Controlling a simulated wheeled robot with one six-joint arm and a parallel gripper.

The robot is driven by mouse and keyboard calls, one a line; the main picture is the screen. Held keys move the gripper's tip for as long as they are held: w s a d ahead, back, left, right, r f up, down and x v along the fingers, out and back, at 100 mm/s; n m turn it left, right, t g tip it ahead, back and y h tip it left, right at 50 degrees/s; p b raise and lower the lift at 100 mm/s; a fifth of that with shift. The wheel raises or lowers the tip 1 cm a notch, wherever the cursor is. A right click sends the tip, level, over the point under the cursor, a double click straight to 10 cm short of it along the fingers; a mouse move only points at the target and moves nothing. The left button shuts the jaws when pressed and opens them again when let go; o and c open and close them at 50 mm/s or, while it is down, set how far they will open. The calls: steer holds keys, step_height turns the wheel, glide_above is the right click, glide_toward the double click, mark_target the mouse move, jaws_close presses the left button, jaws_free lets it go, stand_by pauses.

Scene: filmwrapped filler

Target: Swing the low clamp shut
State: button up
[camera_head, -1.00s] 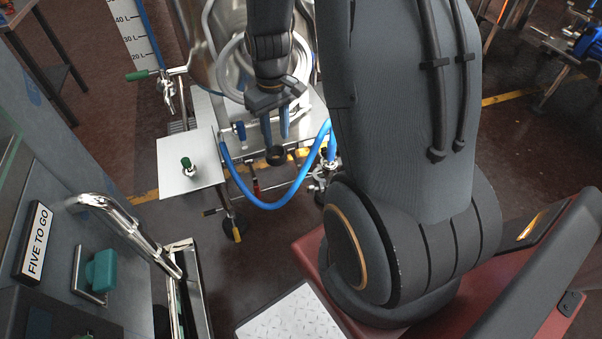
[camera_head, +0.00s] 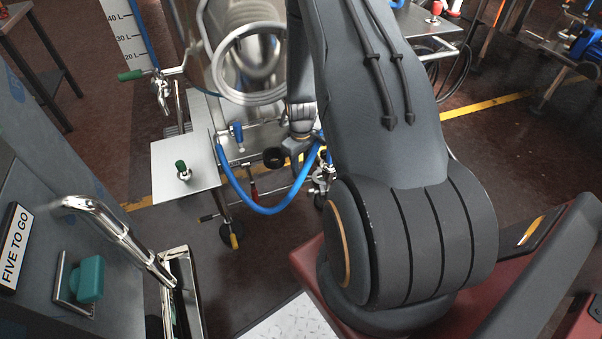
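A steel fitting (camera_head: 322,179) sits low at the right end of the blue hose (camera_head: 262,208), beside my arm. It may carry the low clamp, but it is too small to tell the clamp's parts or how far it stands open. My gripper (camera_head: 298,148) points down just above and left of this fitting, close to the hose's upper right end. Its fingers are small and partly hidden, so I cannot tell whether they are open or touch anything. A red-handled part (camera_head: 253,187) hangs under the steel frame, left of the gripper.
A steel vessel (camera_head: 228,50) with a coiled hose (camera_head: 248,65) stands above the frame. A flat plate (camera_head: 184,172) with a green-topped knob juts out left. A black ring-shaped cup (camera_head: 274,157) is left of my gripper. A chrome handle (camera_head: 118,235) is at front left.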

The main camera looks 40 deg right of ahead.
steer(key=shift+f, duration=1.45)
steer(key=shift+c, duration=0.5)
jaws_close()
steer(key=shift+a, duration=0.2)
